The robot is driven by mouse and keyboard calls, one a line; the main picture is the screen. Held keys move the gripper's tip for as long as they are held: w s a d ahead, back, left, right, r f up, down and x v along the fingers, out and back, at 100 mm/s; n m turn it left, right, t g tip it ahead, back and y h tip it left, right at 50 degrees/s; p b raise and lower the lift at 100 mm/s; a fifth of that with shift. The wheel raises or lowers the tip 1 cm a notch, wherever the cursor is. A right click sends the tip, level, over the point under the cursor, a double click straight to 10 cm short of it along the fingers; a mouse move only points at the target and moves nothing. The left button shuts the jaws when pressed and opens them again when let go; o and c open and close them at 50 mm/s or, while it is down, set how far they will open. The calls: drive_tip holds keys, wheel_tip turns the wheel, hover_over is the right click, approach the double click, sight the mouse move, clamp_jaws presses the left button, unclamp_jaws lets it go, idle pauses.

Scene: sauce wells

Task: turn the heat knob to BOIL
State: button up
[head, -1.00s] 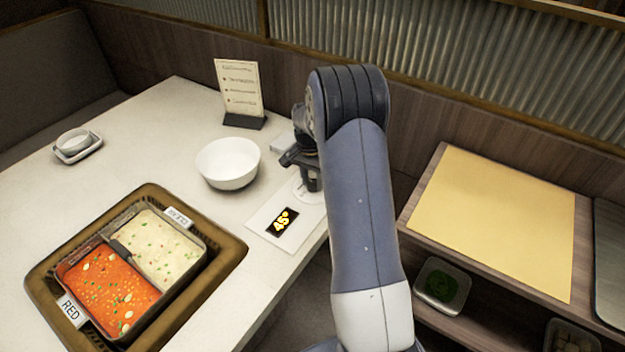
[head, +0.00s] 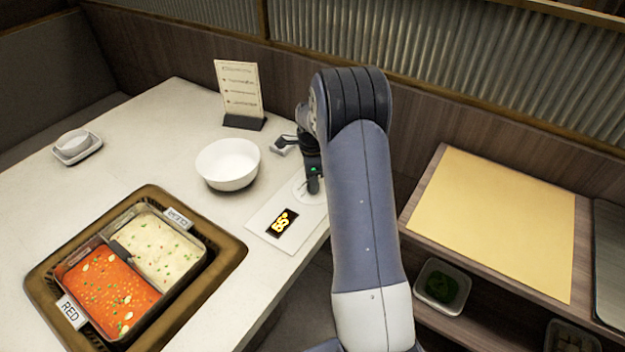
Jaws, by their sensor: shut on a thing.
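My gripper (head: 313,186) is at the right end of the white control panel (head: 262,212), pointing down. It is shut on the heat knob, which is mostly hidden by the jaws and my arm. Part of a pale round dial shows around the gripper. Any BOIL mark cannot be made out. The black display (head: 282,222) on the panel shows a yellow reading that is hard to read.
A two-part pot (head: 107,238) with red and pale broth sits in a brown frame at left. A white bowl (head: 228,163) stands behind the panel. A menu stand (head: 240,95) is at the back. A side shelf with a yellow mat (head: 495,222) is at right.

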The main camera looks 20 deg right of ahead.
drive_tip(key=shift+m, duration=1.3)
drive_tip(key=o, duration=1)
drive_tip(key=shift+c, duration=0.2)
drive_tip(key=shift+r, duration=0.15)
wheel_tip(320, 180, up, 11)
drive_tip(key=shift+w+d+f, duration=0.15)
drive_tip(key=shift+w+f, duration=0.05)
drive_tip(key=shift+w, duration=0.05)
drive_tip(key=f, duration=1.1)
drive_tip(key=shift+s, duration=0.25)
